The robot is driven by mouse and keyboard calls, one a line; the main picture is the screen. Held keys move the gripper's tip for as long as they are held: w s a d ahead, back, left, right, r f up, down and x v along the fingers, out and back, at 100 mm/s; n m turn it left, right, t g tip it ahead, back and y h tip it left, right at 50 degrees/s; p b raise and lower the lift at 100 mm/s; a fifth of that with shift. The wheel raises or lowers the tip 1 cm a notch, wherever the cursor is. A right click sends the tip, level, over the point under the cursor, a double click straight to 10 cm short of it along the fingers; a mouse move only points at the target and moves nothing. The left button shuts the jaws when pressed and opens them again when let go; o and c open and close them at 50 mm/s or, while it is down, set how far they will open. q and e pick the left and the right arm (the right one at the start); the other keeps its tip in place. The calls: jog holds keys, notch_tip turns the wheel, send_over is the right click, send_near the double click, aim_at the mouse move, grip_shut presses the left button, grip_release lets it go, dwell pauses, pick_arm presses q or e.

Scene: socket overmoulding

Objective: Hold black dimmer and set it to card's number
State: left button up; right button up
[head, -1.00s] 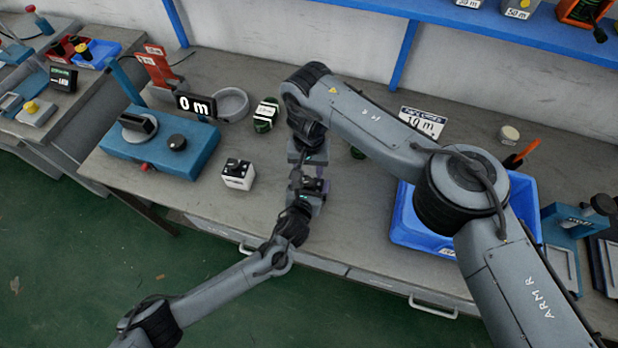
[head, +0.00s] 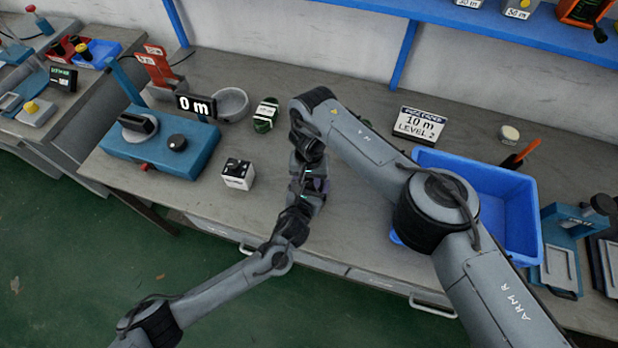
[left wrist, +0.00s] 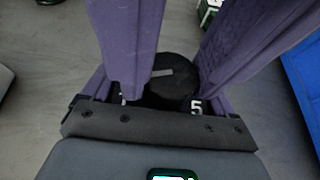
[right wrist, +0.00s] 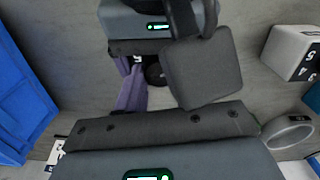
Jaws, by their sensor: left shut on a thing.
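The black dimmer (left wrist: 172,84) has a round knob with a light pointer mark. White figures show beside it, one a 5. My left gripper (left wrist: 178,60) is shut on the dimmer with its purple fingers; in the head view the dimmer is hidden. My right gripper (head: 304,165) is close to the left one. In the right wrist view its dark pad (right wrist: 202,72) overlaps the dimmer's side of the picture, and its opening is unclear. The card (head: 418,123) reads "10 m" and "LEVEL 2" and stands at the back right of the bench.
A grey bowl (head: 232,103) and green spool (head: 265,116) stand behind. A blue bin (head: 522,200) is right.

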aim_at(309, 182)
jog(key=c, duration=0.3)
jog(key=shift+m, duration=1.6)
jog(key=shift+c, duration=0.2)
jog(key=o, duration=0.8)
jog(key=shift+w+r, duration=0.15)
jog(key=shift+r, duration=1.25)
notch_tip(309, 182, up, 9)
jog(key=shift+r, duration=0.15)
